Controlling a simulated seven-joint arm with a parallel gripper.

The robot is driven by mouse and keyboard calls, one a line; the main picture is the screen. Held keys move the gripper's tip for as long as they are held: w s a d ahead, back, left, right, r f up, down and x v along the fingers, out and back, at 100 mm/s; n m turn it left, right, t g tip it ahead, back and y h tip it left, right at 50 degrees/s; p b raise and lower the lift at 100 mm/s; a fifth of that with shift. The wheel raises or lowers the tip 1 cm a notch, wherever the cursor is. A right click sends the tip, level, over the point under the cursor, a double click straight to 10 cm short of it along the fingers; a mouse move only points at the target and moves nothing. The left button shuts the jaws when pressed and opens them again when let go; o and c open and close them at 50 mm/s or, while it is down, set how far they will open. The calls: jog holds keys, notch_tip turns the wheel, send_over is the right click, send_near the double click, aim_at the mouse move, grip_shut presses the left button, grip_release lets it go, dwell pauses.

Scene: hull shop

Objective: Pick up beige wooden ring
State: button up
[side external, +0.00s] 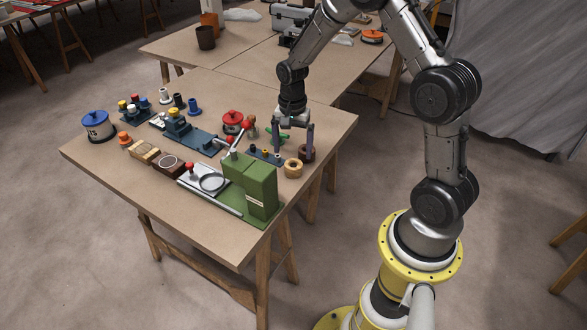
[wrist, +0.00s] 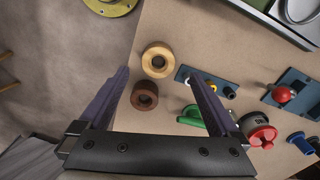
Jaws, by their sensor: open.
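The beige wooden ring (side external: 293,173) lies flat near the table's right edge. In the wrist view the beige ring (wrist: 147,52) shows fully, with a dark hole in its middle. My gripper (side external: 293,153) points down above that corner of the table, open and empty. In the wrist view its two fingers (wrist: 159,75) stand wide apart, with the beige ring just beyond and between their tips. A dark brown ring (side external: 309,155) lies beside the beige one; in the wrist view the brown ring (wrist: 136,97) shows between the fingers.
A blue plate with small pegs (wrist: 214,86) lies close to the rings. A green part (wrist: 190,115) and a red-lidded pot (wrist: 262,133) are near the right finger. A green press (side external: 252,184) stands left of the rings. The table's edge is close by.

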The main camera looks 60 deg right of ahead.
aim_at(294, 167)
jog(key=shift+s+f, duration=0.15)
jog(key=shift+f, duration=2.5)
jog(key=c, duration=1.4)
jog(key=shift+c, duration=0.2)
jog(key=shift+r, duration=0.1)
